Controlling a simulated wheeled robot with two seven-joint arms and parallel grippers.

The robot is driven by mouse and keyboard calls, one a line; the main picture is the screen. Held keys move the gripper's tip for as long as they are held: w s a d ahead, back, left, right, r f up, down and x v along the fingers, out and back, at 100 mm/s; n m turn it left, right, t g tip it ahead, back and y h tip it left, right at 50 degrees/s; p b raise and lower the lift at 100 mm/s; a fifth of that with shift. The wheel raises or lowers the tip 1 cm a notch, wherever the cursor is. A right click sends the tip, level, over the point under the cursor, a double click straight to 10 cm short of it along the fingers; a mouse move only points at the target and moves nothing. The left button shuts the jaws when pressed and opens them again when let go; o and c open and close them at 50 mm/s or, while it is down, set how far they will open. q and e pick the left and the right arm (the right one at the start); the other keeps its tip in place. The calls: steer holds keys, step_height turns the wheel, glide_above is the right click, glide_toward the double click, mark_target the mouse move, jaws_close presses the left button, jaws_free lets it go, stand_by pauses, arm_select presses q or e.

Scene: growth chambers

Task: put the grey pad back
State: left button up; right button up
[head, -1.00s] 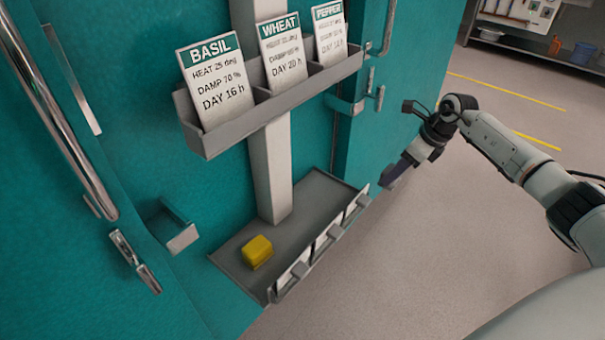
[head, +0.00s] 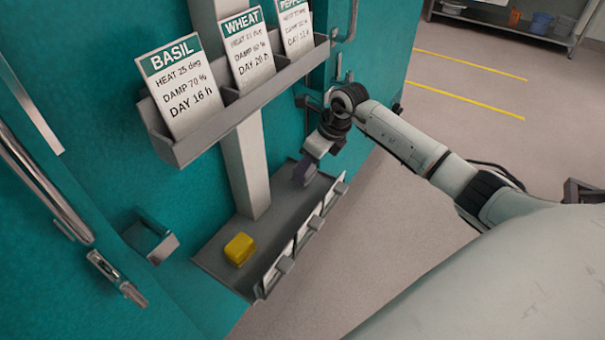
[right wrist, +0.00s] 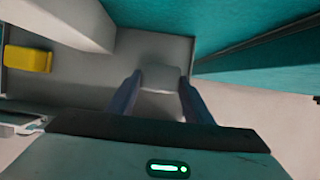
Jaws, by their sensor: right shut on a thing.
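My right gripper (head: 303,174) reaches over the far right end of a grey tray (head: 276,217) in the head view. In the right wrist view, the gripper (right wrist: 160,100) has its two dark fingers closed on the sides of a small light grey pad (right wrist: 160,78). The grey tray floor (right wrist: 150,48) shows behind the pad. I cannot tell whether the pad touches it. In the head view the pad is hidden or too small to make out. My left gripper is not in view.
A yellow block (head: 239,248) sits at the tray's near left end; it also shows in the right wrist view (right wrist: 28,59). A pale post (head: 246,165) rises behind the tray. Above is a rack (head: 228,112) with BASIL, WHEAT and PEPPER cards. Clips line the tray's front edge.

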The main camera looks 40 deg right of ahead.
steer(key=shift+w+a, duration=0.1)
steer(key=shift+a, duration=0.3)
steer(key=f, duration=0.3)
steer(key=shift+a+f, duration=0.25)
steer(key=shift+a, duration=0.05)
steer(key=o, duration=1)
steer(key=shift+r, duration=0.1)
steer(key=v, duration=0.7)
steer(key=shift+r+p, duration=0.15)
steer(key=shift+p, duration=0.2)
